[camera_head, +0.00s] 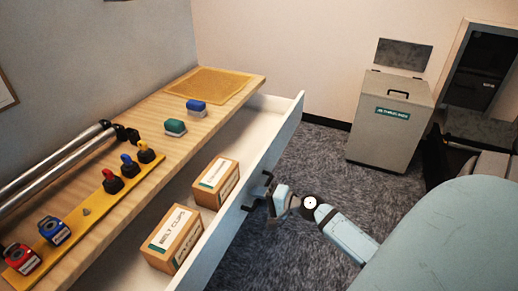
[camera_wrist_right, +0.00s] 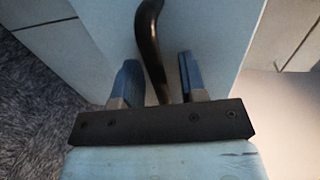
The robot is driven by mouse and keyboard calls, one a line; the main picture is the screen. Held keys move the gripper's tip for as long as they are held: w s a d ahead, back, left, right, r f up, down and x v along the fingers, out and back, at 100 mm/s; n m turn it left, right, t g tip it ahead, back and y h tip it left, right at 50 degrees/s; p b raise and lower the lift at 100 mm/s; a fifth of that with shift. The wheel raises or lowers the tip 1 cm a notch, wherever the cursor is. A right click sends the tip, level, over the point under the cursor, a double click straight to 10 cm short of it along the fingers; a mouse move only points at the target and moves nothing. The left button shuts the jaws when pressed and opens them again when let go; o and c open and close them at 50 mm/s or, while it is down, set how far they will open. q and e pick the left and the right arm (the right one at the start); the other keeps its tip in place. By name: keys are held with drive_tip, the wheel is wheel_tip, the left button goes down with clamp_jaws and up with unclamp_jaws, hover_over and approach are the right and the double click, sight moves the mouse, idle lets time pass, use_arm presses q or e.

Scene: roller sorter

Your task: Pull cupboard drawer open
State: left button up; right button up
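The cupboard drawer (camera_head: 262,160) is pulled well out from under the wooden top. It is white inside, with a pale blue-grey front and a dark bar handle (camera_head: 257,193). My right gripper (camera_head: 268,203) is at this handle. In the right wrist view the dark curved handle (camera_wrist_right: 150,40) runs between the two fingers of my right gripper (camera_wrist_right: 160,80). Gaps show on both sides of the handle, so the fingers are open around it. My left gripper is not in view.
Two cardboard boxes lie in the drawer, one labelled belt clips (camera_head: 172,238) and a smaller one (camera_head: 214,183). Coloured tools, rollers and a mat (camera_head: 210,85) are on the wooden top (camera_head: 150,105). A grey bin (camera_head: 390,125) stands at the back right. Carpet between is clear.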

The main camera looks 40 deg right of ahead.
drive_tip(key=v, duration=1.3)
drive_tip(key=shift+s+d+b, duration=0.2)
drive_tip(key=shift+s+b, duration=0.15)
drive_tip(key=shift+b, duration=0.1)
